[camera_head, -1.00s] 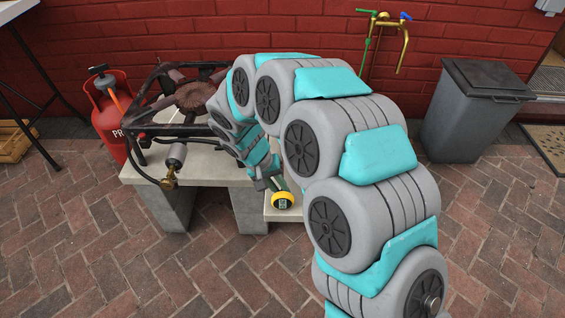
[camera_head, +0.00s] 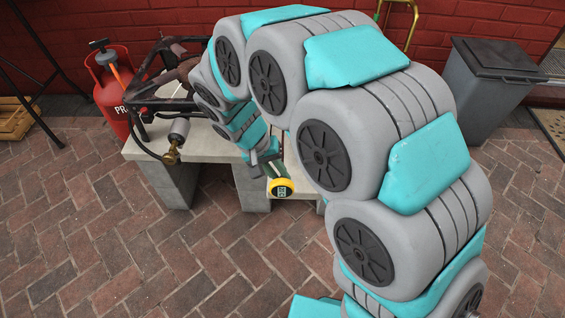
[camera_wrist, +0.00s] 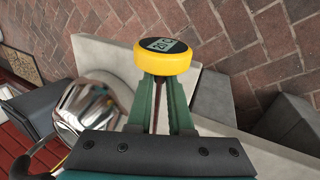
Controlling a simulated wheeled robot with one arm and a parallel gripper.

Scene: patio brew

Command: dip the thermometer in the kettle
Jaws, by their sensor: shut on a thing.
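The thermometer (camera_head: 281,187) has a round yellow head with a small display. My gripper (camera_wrist: 162,85) is shut on it just below the head, with a thin dark stem showing between the green fingers. In the head view my gripper (camera_head: 266,165) holds it near the front of the pale bench. A shiny steel vessel, which looks like the kettle (camera_wrist: 88,105), is left of the fingers in the wrist view, apart from the thermometer. My arm appears to hide it in the head view.
A dark burner frame (camera_head: 165,90) stands on the concrete bench (camera_head: 140,150), with a hose and brass fitting (camera_head: 172,155) at its front. A red gas cylinder (camera_head: 112,90) is at left, a grey bin (camera_head: 490,90) at right. Brick paving in front is clear.

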